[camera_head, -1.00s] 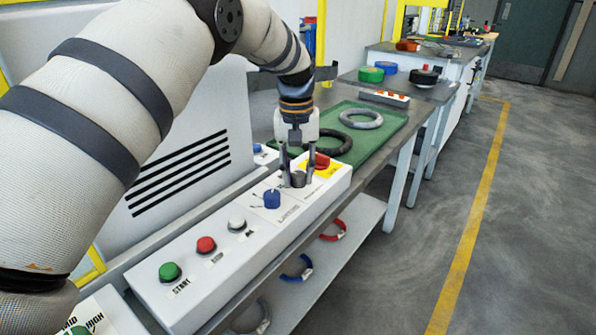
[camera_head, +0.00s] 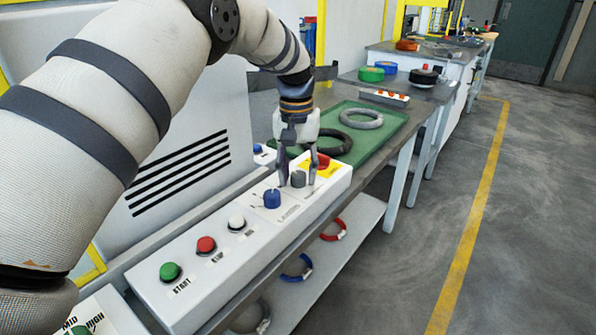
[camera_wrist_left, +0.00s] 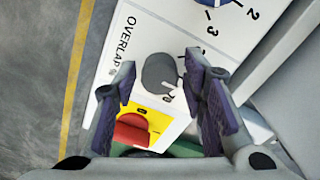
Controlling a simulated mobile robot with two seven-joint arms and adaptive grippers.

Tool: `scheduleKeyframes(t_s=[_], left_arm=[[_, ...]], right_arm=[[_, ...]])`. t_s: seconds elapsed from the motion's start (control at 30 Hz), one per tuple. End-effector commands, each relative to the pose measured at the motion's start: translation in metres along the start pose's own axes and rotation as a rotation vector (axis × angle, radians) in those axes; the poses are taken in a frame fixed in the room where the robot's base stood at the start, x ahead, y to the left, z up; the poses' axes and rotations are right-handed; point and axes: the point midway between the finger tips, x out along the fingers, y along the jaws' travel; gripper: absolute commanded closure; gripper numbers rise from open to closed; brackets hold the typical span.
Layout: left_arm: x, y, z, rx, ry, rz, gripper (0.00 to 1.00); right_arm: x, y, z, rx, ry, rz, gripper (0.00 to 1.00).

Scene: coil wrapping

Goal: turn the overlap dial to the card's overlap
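The grey overlap dial (camera_head: 298,180) sits on the white control panel (camera_head: 215,258), between a blue dial (camera_head: 272,198) and a red button on a yellow plate (camera_head: 322,161). My left gripper (camera_head: 298,184) points down at it, one finger on each side. In the left wrist view the grey dial (camera_wrist_left: 160,73) lies between the spread fingertips (camera_wrist_left: 160,68), with gaps visible beside it. The word OVERLAP is printed beside it. A small white mark shows at its edge, but its setting is not readable. No card showing an overlap is readable. My right gripper is out of view.
White, red (camera_head: 206,244) and green (camera_head: 170,271) buttons line the panel's near part. Behind my gripper, a green mat (camera_head: 392,116) carries a black ring and a grey ring (camera_head: 361,119). Coloured coils lie on the lower shelf (camera_head: 357,212). The floor at right is clear.

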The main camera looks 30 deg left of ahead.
Motion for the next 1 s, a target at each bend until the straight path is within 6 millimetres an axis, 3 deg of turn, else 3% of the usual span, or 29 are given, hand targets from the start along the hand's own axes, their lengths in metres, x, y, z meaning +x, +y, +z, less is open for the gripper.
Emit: scheduleKeyframes(t_s=[0.37, 0.7, 0.83, 1.0], left_arm=[[-0.009, 0.0, -0.001, 0.0, 0.003, 0.001, 0.52], [-0.094, 0.0, -0.001, 0.0, 0.005, 0.001, 0.52], [-0.113, 0.0, -0.001, 0.0, 0.002, 0.0, 0.52], [-0.121, 0.0, 0.0, 0.0, 0.0, 0.0, 0.52]], right_arm=[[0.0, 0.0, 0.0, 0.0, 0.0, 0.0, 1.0], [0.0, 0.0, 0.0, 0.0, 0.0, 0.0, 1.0], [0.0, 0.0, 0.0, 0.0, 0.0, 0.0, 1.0], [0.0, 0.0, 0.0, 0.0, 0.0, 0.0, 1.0]])
